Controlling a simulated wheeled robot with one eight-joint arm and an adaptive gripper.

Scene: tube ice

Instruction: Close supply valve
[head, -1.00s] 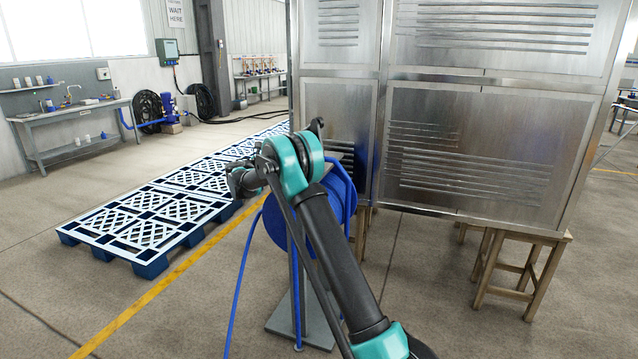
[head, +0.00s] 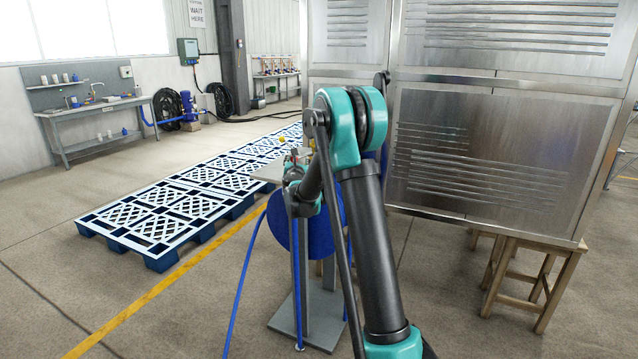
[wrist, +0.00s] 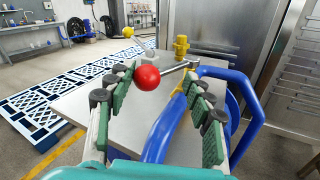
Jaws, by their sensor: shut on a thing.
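The supply valve's lever ends in a red ball knob (wrist: 147,78) with a silver rod (wrist: 175,67) running right from it. My gripper (wrist: 160,75) has green-padded fingers either side of the knob and is shut on the lever. The knob lies close to the left finger; the exact contact on the right is hard to make out. A blue hose (wrist: 165,130) with a yellowish end runs between the fingers. In the head view my gripper (head: 297,158) is small and partly hidden by my arm, above the stand.
A grey plate (wrist: 80,105) lies under the valve, with a yellow fitting (wrist: 181,46) behind. A blue hose reel (head: 318,235) hangs on the stand. Blue-and-white pallets (head: 170,215) lie to the left. A metal cabinet (head: 480,150) on wooden trestles (head: 535,275) stands close on the right.

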